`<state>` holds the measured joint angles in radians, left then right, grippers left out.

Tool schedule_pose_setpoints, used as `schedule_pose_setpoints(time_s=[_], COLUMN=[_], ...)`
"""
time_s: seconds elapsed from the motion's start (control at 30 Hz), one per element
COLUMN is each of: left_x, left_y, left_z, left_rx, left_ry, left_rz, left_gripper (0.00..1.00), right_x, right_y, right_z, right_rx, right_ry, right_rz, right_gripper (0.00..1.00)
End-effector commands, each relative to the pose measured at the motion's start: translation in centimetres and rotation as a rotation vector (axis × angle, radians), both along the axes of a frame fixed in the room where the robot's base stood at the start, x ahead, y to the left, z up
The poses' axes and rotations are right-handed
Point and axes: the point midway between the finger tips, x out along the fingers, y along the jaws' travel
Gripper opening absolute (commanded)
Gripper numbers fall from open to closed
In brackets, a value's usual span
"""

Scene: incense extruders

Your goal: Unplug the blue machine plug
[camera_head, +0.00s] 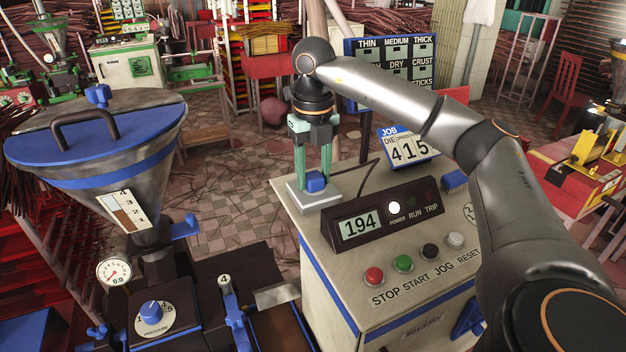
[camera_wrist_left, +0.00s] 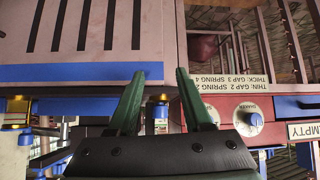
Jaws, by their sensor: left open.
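The blue plug (camera_head: 316,184) sits on a light grey socket plate (camera_head: 315,201) at the back left corner of the beige machine (camera_head: 350,275). My right gripper (camera_head: 316,176) points straight down at the plug, one green finger to each side of it. The tips are level with the plug; I cannot tell whether they press on it or stand slightly apart. In the left wrist view my left gripper (camera_wrist_left: 158,76) is open and empty. Its green fingers are in front of a pinkish slotted panel with a blue stripe. The left gripper is out of the head view.
A hopper with a blue lid (camera_head: 95,130) stands at the left. The machine top carries a display (camera_head: 359,225), several buttons and a number sign (camera_head: 408,149). A dark cord (camera_head: 369,175) runs behind the display. Tiled floor (camera_head: 235,190) is open beyond the machine.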

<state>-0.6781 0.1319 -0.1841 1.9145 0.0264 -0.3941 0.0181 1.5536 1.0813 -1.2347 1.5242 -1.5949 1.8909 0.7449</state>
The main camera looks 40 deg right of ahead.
Motion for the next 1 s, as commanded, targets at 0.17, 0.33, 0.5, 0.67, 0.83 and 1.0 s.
schedule_pose_setpoints(time_s=[0.17,0.33,0.5,0.67,0.83,1.0], left_x=[-0.01,-0.01,-0.02,-0.03,-0.04,-0.04], left_y=[0.0,0.0,-0.01,-0.01,0.0,-0.01], left_z=[-0.01,-0.01,-0.02,-0.03,-0.02,0.26], left_rx=[0.0,0.0,0.0,0.0,0.0,-0.001], left_ry=[0.0,0.0,0.001,0.001,0.001,0.001], left_rz=[0.0,0.0,0.0,0.0,0.0,0.001], left_gripper=[0.5,0.5,0.5,0.5,0.5,0.5], right_x=[0.0,0.0,0.01,0.01,0.01,0.02], right_y=[-0.01,-0.01,-0.01,0.0,0.0,-0.01], right_z=[0.01,0.02,0.02,0.02,0.05,0.36], right_rx=[0.0,0.0,0.0,0.0,0.0,0.0], right_ry=[0.0,0.0,0.0,0.0,-0.001,-0.001], right_rz=[0.0,0.0,0.0,0.0,0.0,0.0], right_gripper=[0.27,0.07,0.0,0.0,0.0,0.0])
